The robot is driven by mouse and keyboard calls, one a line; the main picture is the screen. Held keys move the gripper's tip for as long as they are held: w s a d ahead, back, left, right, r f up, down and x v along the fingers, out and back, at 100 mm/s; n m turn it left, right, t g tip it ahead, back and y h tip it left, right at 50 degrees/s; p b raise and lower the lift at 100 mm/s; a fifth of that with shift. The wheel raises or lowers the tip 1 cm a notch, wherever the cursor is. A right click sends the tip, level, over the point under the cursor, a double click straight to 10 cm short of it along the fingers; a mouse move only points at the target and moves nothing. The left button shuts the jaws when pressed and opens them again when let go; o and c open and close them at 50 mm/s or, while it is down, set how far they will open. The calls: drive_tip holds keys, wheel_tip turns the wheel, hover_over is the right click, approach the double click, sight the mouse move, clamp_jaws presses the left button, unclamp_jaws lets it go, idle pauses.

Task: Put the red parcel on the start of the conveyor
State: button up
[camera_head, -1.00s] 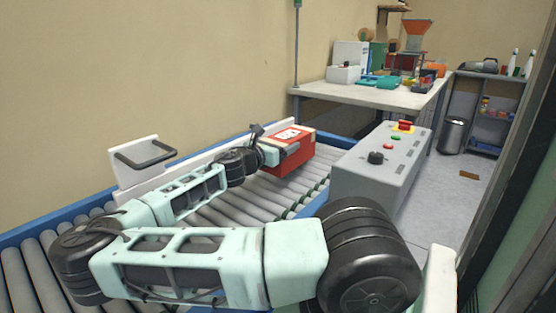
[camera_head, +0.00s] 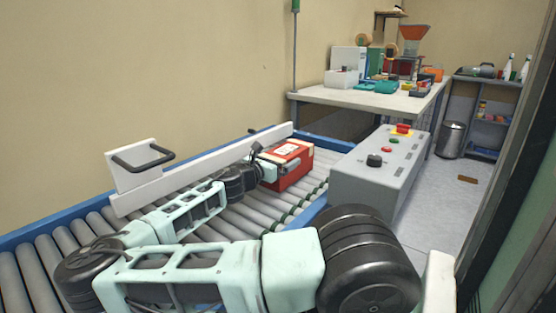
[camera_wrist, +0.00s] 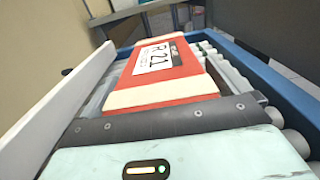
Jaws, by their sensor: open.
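The red parcel (camera_head: 294,172) has a white label and sits on the rollers of the conveyor (camera_head: 262,212), near its far end. In the wrist view the parcel (camera_wrist: 158,66) lies straight ahead of my gripper, with its label reading "R21" and a pale band along its near edge. My gripper (camera_head: 268,163) is at the parcel's near left end in the head view. Its jaws are open. The fingertips are hard to make out, and I cannot tell whether they touch the parcel.
A white side guard (camera_head: 205,169) runs along the conveyor's wall side. A grey control box (camera_head: 380,168) with a red button stands to the right of the conveyor. A cluttered table (camera_head: 365,98) stands beyond. A bin (camera_head: 451,140) is on the floor at the back right.

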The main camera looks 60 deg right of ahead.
drive_tip(key=a, duration=0.4)
drive_tip(key=w+a, duration=0.1)
drive_tip(key=a, duration=0.3)
drive_tip(key=a+p, duration=0.1)
drive_tip(key=a, duration=0.3)
drive_tip(key=shift+w, duration=0.15)
